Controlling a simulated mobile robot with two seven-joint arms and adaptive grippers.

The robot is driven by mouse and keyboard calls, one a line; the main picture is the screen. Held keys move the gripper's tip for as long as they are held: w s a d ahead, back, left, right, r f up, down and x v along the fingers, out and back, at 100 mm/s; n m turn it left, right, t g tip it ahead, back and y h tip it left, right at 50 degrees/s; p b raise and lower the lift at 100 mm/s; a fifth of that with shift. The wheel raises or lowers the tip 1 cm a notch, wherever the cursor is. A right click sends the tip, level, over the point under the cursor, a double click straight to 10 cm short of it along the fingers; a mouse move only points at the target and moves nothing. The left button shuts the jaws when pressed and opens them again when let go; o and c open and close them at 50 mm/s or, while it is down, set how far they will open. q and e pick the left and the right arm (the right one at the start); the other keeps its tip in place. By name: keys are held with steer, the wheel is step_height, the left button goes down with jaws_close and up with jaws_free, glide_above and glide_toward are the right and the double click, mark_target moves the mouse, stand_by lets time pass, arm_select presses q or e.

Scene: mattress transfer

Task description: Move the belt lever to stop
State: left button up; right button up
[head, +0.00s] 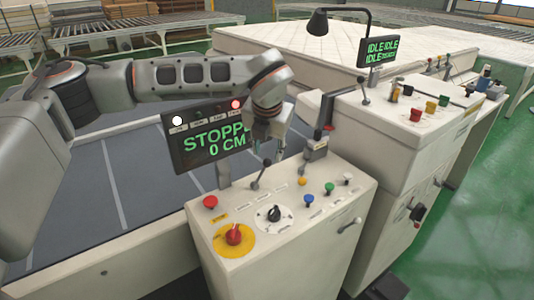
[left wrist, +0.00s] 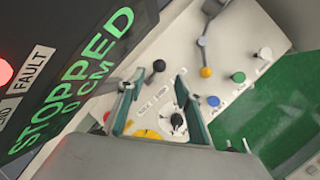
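The cream control console (head: 315,240) stands at front centre. A short lever with a black knob (head: 261,175) rises from its top behind printed labels; I take it as the belt lever, but cannot read its labels. It also shows in the left wrist view as a black knob (left wrist: 158,66). My left gripper (head: 270,148) hangs just above and behind this lever. In the wrist view its fingers (left wrist: 156,84) are spread, with the knob near the gap at the fingertips and no visible contact. The display (head: 210,137) reads STOPPED, 0 CM. My right gripper is not in view.
A second console (head: 400,140) with an IDLE display (head: 380,50) is behind.

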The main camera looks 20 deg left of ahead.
mark_target(267, 161)
arm_select(q)
steer(key=shift+w+a+f, duration=0.1)
steer(key=shift+w+a, duration=0.05)
steer(key=shift+w, duration=0.05)
steer(key=x, duration=0.3)
steer(key=shift+s+f+p, duration=0.15)
steer(key=shift+s+p, duration=0.05)
steer(key=shift+p, duration=0.1)
steer(key=x, duration=0.3)
steer(key=shift+w+f, duration=0.35)
steer(key=shift+f, duration=0.15)
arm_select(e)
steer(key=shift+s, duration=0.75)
arm_select(q)
jaws_close()
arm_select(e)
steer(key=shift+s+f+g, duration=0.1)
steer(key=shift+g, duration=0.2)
